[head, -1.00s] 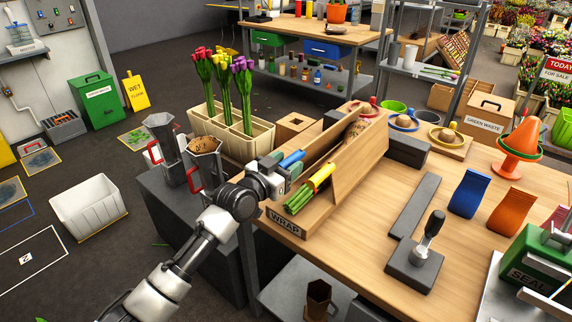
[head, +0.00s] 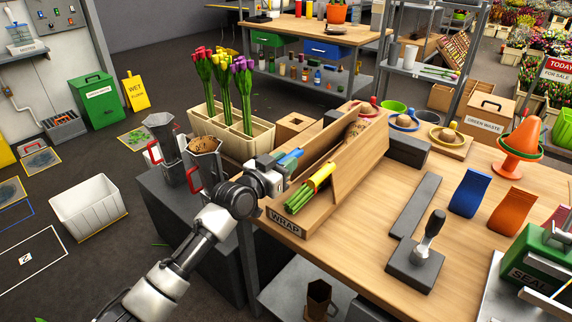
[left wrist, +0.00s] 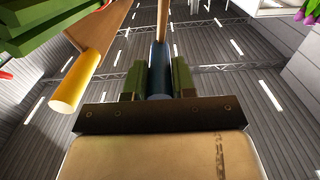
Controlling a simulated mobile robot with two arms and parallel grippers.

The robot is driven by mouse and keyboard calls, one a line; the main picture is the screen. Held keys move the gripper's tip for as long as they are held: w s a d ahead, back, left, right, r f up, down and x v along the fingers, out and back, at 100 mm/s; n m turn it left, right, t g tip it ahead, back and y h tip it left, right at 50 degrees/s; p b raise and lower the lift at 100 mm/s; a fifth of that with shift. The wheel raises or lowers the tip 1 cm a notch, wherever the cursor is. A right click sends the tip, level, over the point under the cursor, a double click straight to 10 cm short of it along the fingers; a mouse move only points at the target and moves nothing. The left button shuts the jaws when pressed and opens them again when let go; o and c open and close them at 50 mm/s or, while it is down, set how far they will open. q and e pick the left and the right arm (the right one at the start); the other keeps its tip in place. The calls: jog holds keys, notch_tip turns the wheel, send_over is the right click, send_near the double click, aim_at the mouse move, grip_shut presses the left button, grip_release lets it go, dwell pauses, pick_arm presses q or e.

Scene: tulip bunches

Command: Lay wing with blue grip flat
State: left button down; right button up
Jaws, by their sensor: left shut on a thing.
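The wooden wrap stand (head: 284,221) has a WRAP label and sits at the table's left edge. Its wing with the blue grip (head: 290,157) is raised along the left side; in the left wrist view this wing (left wrist: 163,22) shows nearly edge-on. My left gripper (head: 284,166) is shut on the blue grip, which sits between its green fingers in the left wrist view (left wrist: 160,72). The other wing (head: 358,160), with the yellow grip (head: 320,177), is tilted up on the right. Green stems (head: 298,200) lie in the stand, their upper part hidden between the wings. My right gripper is out of view.
A cream crate (head: 250,140) with red, yellow and purple tulips stands behind my left gripper. Two dark pitchers (head: 205,160) stand to its left. A cardboard box (head: 294,128) is behind the stand. A grey press tool (head: 415,262) lies to the right on the table.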

pick_arm(q)
jog(key=w+a+n+b, duration=0.1)
jog(key=n, duration=0.1)
jog(key=w+a+n+b, duration=0.1)
jog(key=a+n+b, duration=0.1)
jog(key=w+a+n+b, duration=0.1)
jog(key=n, duration=0.1)
jog(key=shift+w+a+f+n+b, duration=0.25)
jog(key=shift+a+f+n+b, duration=0.05)
jog(key=shift+a+f+b, duration=0.1)
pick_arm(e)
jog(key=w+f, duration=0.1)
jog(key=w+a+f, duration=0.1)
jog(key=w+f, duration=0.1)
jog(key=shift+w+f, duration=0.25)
pick_arm(q)
jog(key=c, duration=0.9)
grip_release()
jog(key=shift+v, duration=5.45)
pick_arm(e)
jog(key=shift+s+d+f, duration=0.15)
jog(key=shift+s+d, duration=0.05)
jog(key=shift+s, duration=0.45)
